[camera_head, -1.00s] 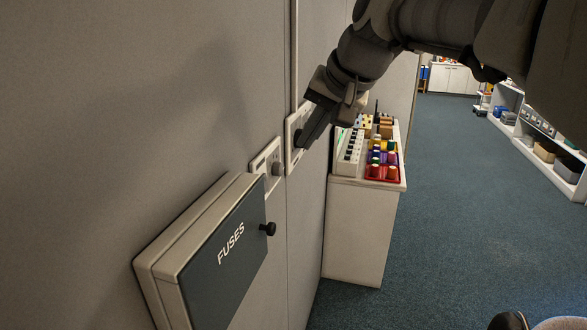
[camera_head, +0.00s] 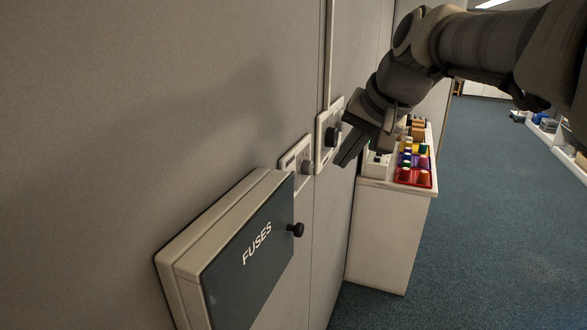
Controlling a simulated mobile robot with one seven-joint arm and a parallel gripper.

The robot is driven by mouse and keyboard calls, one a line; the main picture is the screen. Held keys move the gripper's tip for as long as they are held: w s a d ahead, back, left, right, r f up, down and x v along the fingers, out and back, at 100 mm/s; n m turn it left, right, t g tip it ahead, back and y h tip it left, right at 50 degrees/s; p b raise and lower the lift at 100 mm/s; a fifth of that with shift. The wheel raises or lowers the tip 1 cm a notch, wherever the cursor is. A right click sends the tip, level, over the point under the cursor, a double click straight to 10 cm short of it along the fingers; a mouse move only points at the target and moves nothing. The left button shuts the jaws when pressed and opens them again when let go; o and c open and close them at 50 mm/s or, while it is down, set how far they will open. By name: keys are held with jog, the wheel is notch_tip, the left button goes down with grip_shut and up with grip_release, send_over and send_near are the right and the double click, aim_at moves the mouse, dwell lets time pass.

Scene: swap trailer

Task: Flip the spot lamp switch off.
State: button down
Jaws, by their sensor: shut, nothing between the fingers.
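Two pale control plates are on the wall panel. The farther plate (camera_head: 323,118) carries a dark round knob (camera_head: 332,137). The nearer plate (camera_head: 291,158) carries a grey knob (camera_head: 307,168). I cannot read their labels, so I cannot tell which one is the spot lamp switch or how it is set. My gripper (camera_head: 347,157) is shut and empty. It points down and to the left, just right of the dark knob, and looks apart from it. My gripper and wrist partly cover the bench behind.
A grey fuse box (camera_head: 250,255) marked FUSES juts from the wall in front, with a black knob (camera_head: 296,230). A white cabinet (camera_head: 385,230) beyond holds a red tray (camera_head: 414,183) of coloured parts. The blue carpet (camera_head: 490,230) at right is clear.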

jog(key=w+a+f+p, duration=0.2)
jog(key=w+a+f, duration=0.4)
jog(key=f, duration=0.2)
jog(key=shift+w+a+f, duration=0.25)
jog(key=shift+f, duration=0.15)
dwell(0.3)
jog(key=shift+a+f, duration=0.15)
jog(key=shift+a, duration=0.05)
jog(key=shift+w, duration=0.1)
